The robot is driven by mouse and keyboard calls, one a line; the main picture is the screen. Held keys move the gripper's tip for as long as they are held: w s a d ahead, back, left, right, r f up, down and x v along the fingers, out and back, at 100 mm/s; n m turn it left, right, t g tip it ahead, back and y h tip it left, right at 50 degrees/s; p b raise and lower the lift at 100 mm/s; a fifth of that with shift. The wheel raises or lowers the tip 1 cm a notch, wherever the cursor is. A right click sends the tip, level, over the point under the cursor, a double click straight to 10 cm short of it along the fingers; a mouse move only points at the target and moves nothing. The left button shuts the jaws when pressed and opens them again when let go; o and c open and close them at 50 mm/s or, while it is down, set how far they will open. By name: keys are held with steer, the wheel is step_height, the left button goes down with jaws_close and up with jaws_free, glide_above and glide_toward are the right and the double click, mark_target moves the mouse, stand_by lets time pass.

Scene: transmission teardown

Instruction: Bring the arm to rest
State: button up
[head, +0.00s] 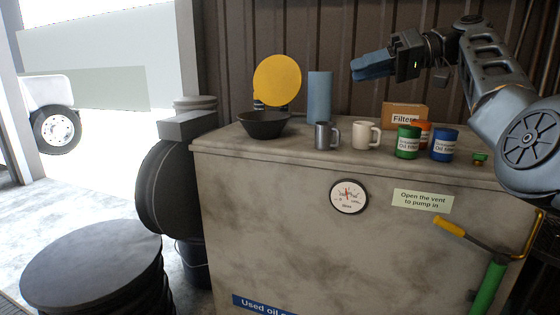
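My arm reaches in from the right edge, bent, and is raised above the grey cabinet (285,210). My gripper (356,68) points left in front of the brown corrugated wall (440,70). It is above the cabinet top and clear of the things there. Its blue fingers look close together from this side, and any gap between them cannot be made out. No held object shows.
On the cabinet top stand a dark bowl (264,125), a yellow disc (277,80), a blue cylinder (319,95), a grey mug (326,136), a white mug (364,136), a Filters box (404,112) and several cans (444,145). Drums (92,270) stand left.

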steer(key=d+f+m+t+h, duration=0.2)
steer(key=f+m+h, duration=0.1)
steer(key=f, duration=1.4)
steer(key=d+f+m+t+h, duration=0.2)
steer(key=d+f+m+t, duration=0.15)
steer(key=f, duration=1.35)
steer(key=s+d+f+m+t+h, duration=0.1)
steer(key=s+d+f+m+h, duration=0.15)
steer(key=s+f, duration=0.75)
steer(key=s+d+f+m+h, duration=0.1)
steer(key=s+f+h, duration=0.35)
steer(key=f, duration=0.95)
steer(key=s+f+t+h+b, duration=0.1)
steer(key=s+f+t+h, duration=0.15)
steer(key=s, duration=2.55)
steer(key=s+a+r+n+t, duration=0.1)
steer(key=s+a+r, duration=0.1)
steer(key=s+r, duration=0.8)
steer(key=s+a+r+n+t, duration=0.1)
steer(key=s+a+r+t, duration=0.1)
steer(key=s+r, duration=0.8)
steer(key=shift+s+a+r+n, duration=0.3)
steer(key=shift+s+a+r, duration=0.1)
steer(key=shift+a, duration=0.15)
